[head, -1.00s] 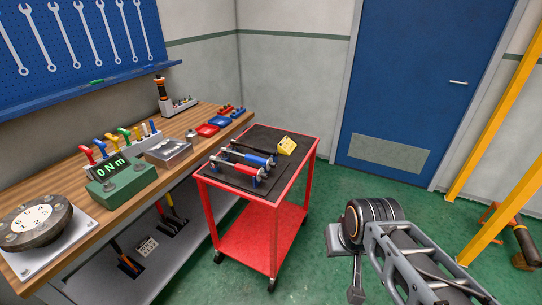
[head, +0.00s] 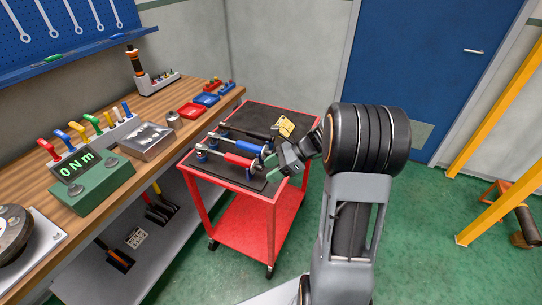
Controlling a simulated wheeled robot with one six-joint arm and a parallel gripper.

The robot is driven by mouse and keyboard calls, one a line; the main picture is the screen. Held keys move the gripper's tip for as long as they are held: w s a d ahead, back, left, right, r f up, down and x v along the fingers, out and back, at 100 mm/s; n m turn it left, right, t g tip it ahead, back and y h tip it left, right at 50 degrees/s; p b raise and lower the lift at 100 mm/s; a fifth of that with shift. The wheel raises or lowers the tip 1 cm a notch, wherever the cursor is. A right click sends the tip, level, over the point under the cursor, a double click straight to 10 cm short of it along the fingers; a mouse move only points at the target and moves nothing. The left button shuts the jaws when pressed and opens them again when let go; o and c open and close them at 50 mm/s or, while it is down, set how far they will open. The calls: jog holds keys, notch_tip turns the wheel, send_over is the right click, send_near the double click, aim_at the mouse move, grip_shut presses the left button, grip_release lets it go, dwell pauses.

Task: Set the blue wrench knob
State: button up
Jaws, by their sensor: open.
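The blue wrench (head: 248,149) lies on the top of the red cart, with its blue sleeve toward my gripper's side. Its shaft runs to the left, and the knob end at its right is partly hidden near my gripper. A red wrench (head: 239,160) lies beside it, nearer the camera. My gripper (head: 277,164) is open at the right end of the two wrenches, close to the cart's right edge. I cannot tell whether a finger touches either wrench.
The red cart (head: 238,218) stands beside the wooden workbench (head: 127,167). A green torque display (head: 88,184) stands on the bench. Green floor is clear in front of the blue door (head: 432,60).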

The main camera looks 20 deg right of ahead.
jog(key=w+d+f+m+t+y, duration=0.2)
jog(key=w+d+f+m+t, duration=0.2)
jog(key=d+m, duration=0.3)
jog(key=m+t, duration=0.6)
jog(key=m, duration=0.3)
send_near(269, 153)
jog(key=x, duration=0.6)
jog(key=f+p+x, duration=0.1)
jog(key=x, duration=0.2)
jog(key=shift+w+d, duration=0.3)
jog(key=shift+w, duration=0.1)
jog(key=c, duration=0.9)
